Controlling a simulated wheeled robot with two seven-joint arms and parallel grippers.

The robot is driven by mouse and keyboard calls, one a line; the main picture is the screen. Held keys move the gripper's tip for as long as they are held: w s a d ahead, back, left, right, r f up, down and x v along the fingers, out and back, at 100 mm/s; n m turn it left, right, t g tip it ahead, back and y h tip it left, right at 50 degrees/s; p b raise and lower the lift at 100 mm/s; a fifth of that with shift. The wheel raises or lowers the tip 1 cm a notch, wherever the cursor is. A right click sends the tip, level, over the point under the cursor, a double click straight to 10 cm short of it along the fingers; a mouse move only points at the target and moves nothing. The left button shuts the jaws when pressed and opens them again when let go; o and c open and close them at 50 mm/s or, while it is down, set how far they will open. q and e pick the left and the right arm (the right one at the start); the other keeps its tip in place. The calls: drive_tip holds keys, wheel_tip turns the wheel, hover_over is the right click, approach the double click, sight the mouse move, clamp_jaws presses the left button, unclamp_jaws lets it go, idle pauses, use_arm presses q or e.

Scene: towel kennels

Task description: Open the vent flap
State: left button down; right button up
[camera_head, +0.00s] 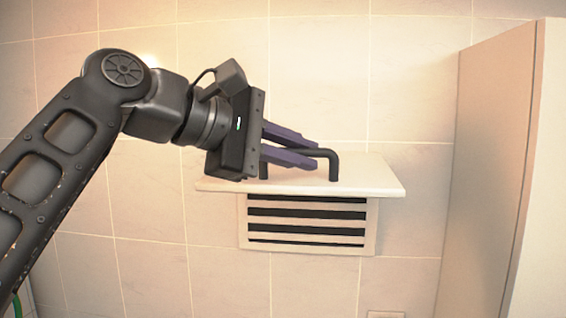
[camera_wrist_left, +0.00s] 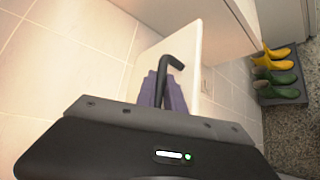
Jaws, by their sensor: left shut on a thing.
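The vent flap (camera_head: 375,180) is a pale panel raised outward from the tiled wall, above a vent with dark horizontal slots (camera_head: 307,221). A black bar handle (camera_head: 334,165) stands on the flap's upper face. My left gripper (camera_head: 318,157), with purple fingers, is shut on the handle. In the left wrist view the fingers (camera_wrist_left: 163,92) close around the handle (camera_wrist_left: 172,62), whose bent end sticks out past them, and the flap (camera_wrist_left: 193,55) lies behind. Part of the handle is hidden by the gripper. My right gripper is not in view.
A tall pale cabinet or partition (camera_head: 495,165) stands to the right, with clear space between it and the flap. In the left wrist view, yellow boots (camera_wrist_left: 275,55) and green boots (camera_wrist_left: 275,85) sit on a grey mat at the right. A small wall plate (camera_head: 386,314) is low on the wall.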

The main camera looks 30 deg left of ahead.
use_arm(q)
drive_tip(key=shift+a+r, duration=0.1)
idle(0.3)
drive_tip(key=c, duration=1.5)
unclamp_jaws()
drive_tip(key=shift+w, duration=0.1)
drive_tip(key=shift+o, duration=0.2)
drive_tip(key=v, duration=0.5)
drive_tip(key=shift+s+r, duration=0.1)
drive_tip(key=shift+s, duration=0.2)
drive_tip(key=shift+s+r, duration=0.15)
drive_tip(key=shift+s, duration=0.15)
drive_tip(key=shift+s+a+r, duration=0.2)
drive_tip(key=shift+s+a, duration=0.4)
